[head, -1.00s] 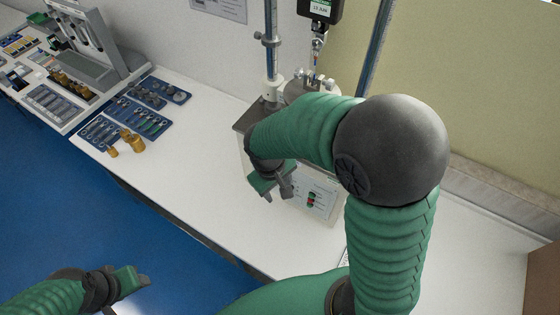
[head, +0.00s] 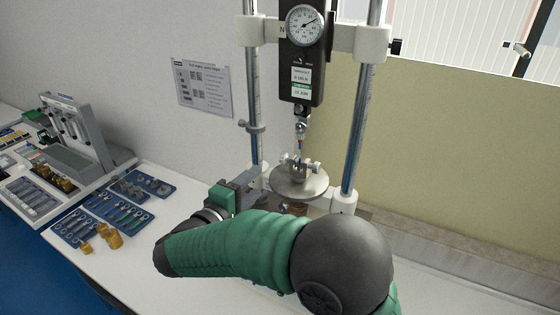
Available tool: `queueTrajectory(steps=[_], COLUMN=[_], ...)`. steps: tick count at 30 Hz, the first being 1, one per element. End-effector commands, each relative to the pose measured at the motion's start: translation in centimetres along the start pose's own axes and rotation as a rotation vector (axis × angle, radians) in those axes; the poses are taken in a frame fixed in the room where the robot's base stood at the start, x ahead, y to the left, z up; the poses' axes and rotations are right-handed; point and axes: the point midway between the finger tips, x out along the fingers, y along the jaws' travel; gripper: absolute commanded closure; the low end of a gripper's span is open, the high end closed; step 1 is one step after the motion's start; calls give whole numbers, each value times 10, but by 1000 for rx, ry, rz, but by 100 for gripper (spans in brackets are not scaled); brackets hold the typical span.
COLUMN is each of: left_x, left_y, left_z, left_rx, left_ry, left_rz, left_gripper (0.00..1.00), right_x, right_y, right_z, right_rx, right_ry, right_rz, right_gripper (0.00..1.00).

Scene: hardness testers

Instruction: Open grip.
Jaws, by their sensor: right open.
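The hardness tester (head: 316,75) stands on the bench, with a round dial gauge (head: 305,25) on its dark head between two steel columns. A thin rod (head: 299,135) hangs from the head, and below it a small metal fixture (head: 298,166) sits on a round metal plate (head: 299,183). I cannot tell whether the rod and fixture touch. My right gripper (head: 243,188) is open, left of the plate and apart from it, beside the foot of the left column. My right arm hides the tester's lower front. My left gripper is out of view.
Blue trays (head: 122,205) of small tools lie on the white bench (head: 190,193) at the left, near brass weights (head: 110,237). A grey rack (head: 75,140) stands further left. A notice (head: 202,87) hangs on the wall.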

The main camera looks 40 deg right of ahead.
Motion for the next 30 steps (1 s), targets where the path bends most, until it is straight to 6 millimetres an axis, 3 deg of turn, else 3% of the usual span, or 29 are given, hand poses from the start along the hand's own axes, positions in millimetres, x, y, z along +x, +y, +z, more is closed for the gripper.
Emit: queueTrajectory(steps=[1,9,15,20,27,30], left_x=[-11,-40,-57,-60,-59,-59], left_y=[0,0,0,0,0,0], left_z=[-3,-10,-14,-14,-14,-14], left_rx=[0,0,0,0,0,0], left_ry=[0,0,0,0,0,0], left_rz=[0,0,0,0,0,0], left_gripper=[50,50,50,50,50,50], right_x=[14,85,126,140,142,141], right_y=[6,5,3,1,-1,-1], right_z=[1,2,2,1,1,1], right_rx=[-3,-3,-2,-1,-1,-1], right_ry=[-7,-6,-4,-1,-1,-1], right_rz=[-1,-4,-4,-4,-3,-3], right_gripper=[50,50,50,50,50,61])
